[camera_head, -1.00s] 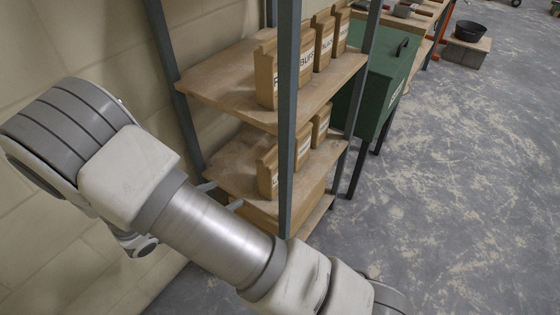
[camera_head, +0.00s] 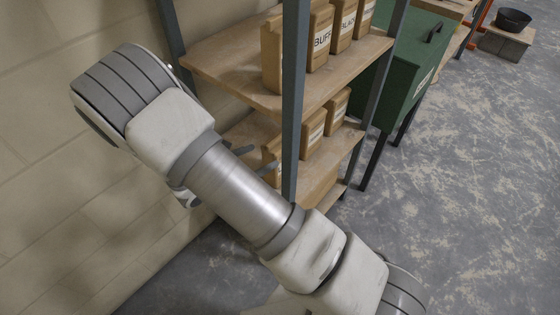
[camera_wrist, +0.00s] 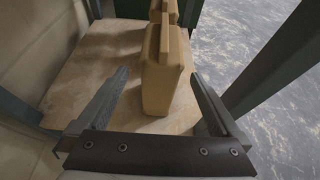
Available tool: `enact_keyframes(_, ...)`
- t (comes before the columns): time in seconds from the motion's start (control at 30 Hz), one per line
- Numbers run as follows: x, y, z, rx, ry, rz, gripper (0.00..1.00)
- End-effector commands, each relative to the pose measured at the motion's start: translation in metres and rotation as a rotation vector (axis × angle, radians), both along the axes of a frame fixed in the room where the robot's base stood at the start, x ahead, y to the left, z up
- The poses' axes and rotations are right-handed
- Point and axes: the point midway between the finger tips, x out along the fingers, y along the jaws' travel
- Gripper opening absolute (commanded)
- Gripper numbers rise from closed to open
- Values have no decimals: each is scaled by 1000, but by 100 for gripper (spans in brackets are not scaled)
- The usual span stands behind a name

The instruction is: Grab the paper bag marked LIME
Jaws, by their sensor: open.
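I cannot read LIME on any bag. In the head view several tan paper bags stand in two rows on a shelf rack; on the upper shelf one reads BUFF (camera_head: 320,40) and one BLACK (camera_head: 345,27). The lower-shelf labels are too small to read. My gripper (camera_head: 254,159) is at the near end of the lower shelf. In the wrist view my gripper (camera_wrist: 160,78) is open, its fingers apart. A tan bag (camera_wrist: 163,85) stands upright ahead between the finger lines, nearer the right finger. No label shows on its visible side. Another bag (camera_wrist: 165,8) stands behind it.
A grey rack post (camera_head: 294,100) stands close to the arm and hides part of the front bags. The upper shelf (camera_head: 225,70) lies above my gripper. A green cabinet (camera_head: 405,65) stands beyond.

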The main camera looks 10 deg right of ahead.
Motion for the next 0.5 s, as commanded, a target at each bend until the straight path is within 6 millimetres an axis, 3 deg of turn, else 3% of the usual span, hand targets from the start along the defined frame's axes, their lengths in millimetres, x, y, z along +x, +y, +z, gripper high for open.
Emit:
enact_keyframes(0.2, 20, -27, -16, 0, -1, -3, 100)
enact_keyframes(0.5, 28, -41, -25, 0, 0, -1, 100)
